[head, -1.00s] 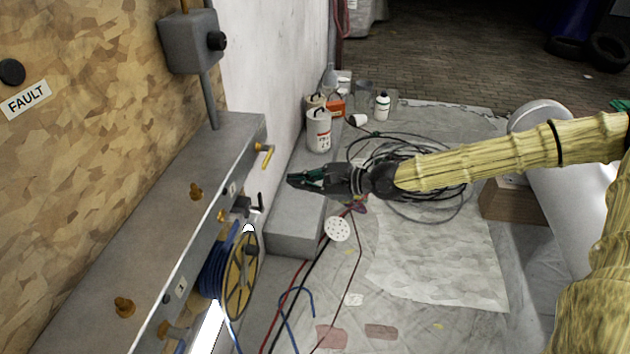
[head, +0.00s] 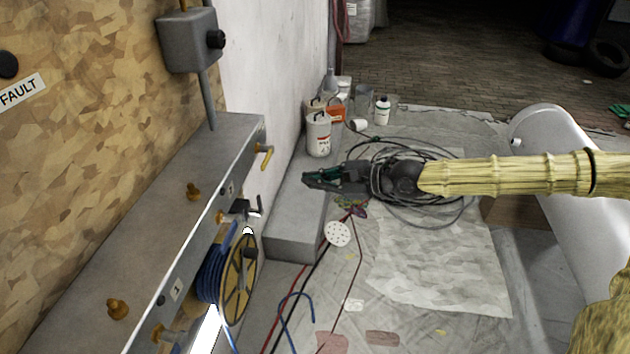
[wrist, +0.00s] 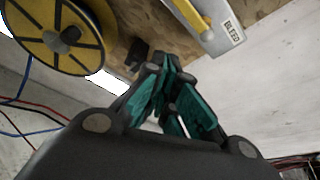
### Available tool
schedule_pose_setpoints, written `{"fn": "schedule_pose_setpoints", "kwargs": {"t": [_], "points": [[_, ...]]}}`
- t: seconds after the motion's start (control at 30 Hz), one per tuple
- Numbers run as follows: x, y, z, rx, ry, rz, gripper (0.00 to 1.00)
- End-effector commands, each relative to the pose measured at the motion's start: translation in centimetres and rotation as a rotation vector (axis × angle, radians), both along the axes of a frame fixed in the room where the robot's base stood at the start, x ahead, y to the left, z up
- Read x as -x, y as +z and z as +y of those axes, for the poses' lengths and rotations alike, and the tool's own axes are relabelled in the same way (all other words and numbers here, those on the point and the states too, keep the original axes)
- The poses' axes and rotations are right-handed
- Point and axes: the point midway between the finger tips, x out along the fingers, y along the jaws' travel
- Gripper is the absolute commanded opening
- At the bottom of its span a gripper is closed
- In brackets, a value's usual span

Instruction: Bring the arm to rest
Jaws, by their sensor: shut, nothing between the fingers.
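My gripper (head: 308,180) is dark with green finger pads. In the head view it hangs above the grey ledge and the sheeted floor, pointing left toward the wall panel. It is shut and empty. My yellow-sleeved arm reaches in from the right. In the wrist view the green fingers (wrist: 172,92) are together, with nothing between them. No contact with the panel shows.
The grey metal panel (head: 165,230) with brass knobs and a yellow-handled valve (head: 264,152) stands left. A hose reel (head: 238,280) hangs below it. A white rounded body (head: 560,150) stands right.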

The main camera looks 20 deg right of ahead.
Motion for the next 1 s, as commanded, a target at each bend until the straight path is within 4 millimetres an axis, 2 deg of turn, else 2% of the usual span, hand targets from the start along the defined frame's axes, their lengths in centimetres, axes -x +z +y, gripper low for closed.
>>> {"fn": "schedule_pose_setpoints", "kwargs": {"t": [0.27,0.37,0.43,0.57,0.7,1.0], "points": [[0.0,0.0,0.0,0.000,0.000,0.000,0.00],[0.3,-0.4,0.7,0.006,0.014,0.000,0.00],[0.8,-1.2,1.8,0.017,0.037,0.000,0.00],[2.5,-3.7,5.0,0.053,0.105,-0.002,0.00],[5.2,-7.1,8.5,0.107,0.188,-0.009,0.00],[11.6,-14.2,13.7,0.245,0.350,-0.029,0.00]]}}
